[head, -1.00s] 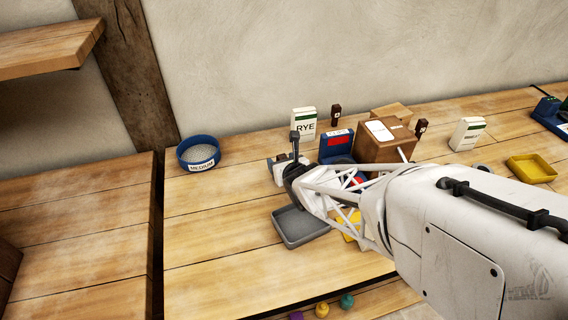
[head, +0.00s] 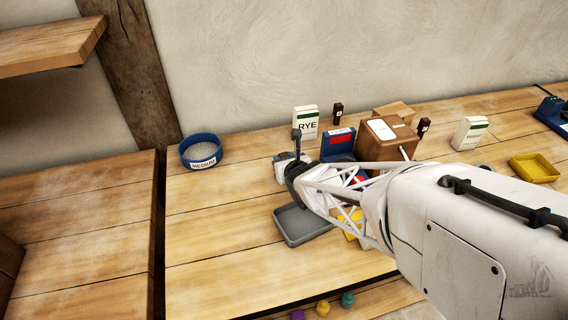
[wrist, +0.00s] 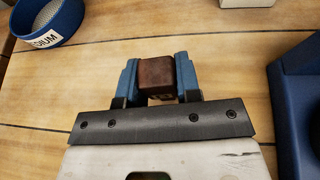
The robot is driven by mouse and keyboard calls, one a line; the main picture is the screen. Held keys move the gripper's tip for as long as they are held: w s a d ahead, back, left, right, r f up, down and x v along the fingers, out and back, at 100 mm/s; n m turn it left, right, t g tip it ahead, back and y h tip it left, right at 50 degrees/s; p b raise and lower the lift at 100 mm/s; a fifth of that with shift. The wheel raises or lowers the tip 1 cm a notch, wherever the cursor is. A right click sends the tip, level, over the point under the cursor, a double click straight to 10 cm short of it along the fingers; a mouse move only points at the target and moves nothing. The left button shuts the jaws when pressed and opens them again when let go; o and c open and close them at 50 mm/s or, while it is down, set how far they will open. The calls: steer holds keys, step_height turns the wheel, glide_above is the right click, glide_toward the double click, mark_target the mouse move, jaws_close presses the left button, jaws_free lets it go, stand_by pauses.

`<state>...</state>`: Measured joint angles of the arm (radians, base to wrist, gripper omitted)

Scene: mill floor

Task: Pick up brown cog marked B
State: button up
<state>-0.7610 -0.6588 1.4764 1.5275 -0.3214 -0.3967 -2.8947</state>
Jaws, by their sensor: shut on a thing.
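My gripper (wrist: 157,78) has two blue fingers, shut on a brown block-like piece (wrist: 156,70) in the wrist view. A small pale mark shows low on the piece, but I cannot read it, so I cannot tell whether it is the B cog. In the head view my gripper's fingers and the held piece are hidden behind my wrist, near a grey tray. Two other small dark brown pieces with pale labels stand farther back, one beside the RYE box (head: 338,113) and one right of the brown box (head: 423,127). Their letters are too small to read.
A grey tray (head: 283,236) lies just in front of my wrist. A blue MEDIUM sieve (head: 201,163), white RYE box (head: 305,122), blue device (head: 337,146) and brown wooden box (head: 371,150) stand around. A yellow tray (head: 551,178) is at right. The left bench is clear.

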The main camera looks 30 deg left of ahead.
mark_target(284, 154)
steer(key=shift+r, duration=0.2)
steer(key=shift+r, duration=0.6)
step_height(284, 154, up, 2)
steer(key=s+d+r, duration=0.1)
steer(key=s+d, duration=1)
steer(key=shift+s+r, duration=0.2)
steer(key=shift+d, duration=0.1)
